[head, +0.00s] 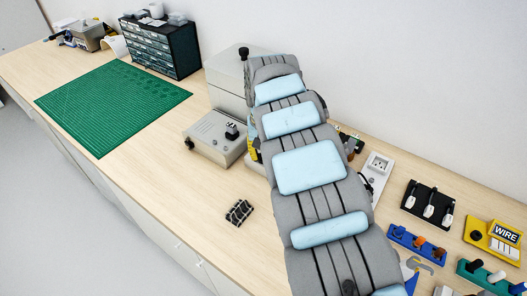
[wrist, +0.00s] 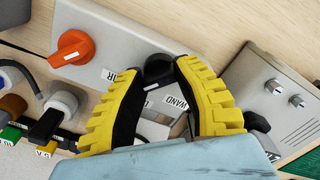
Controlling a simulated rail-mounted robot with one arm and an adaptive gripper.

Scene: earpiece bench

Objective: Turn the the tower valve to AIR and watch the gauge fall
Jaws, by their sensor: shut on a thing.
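In the wrist view a black knob (wrist: 158,68) with a white pointer mark stands on a pale grey panel (wrist: 130,38). It appears to be the tower valve. One label beside it reads WAND (wrist: 178,103); another, partly covered, ends in IR (wrist: 108,75). My gripper (wrist: 158,74) has its yellow ridged fingers on either side of the black knob, shut on it. The pointer mark faces down toward my palm, between the labels. In the head view my arm hides the valve and most of the gripper. I cannot make out a gauge in either view.
An orange knob (wrist: 72,48) is on the same panel, to the left. A white knob and cables crowd the lower left. In the head view a green mat (head: 110,105) lies flat at left.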

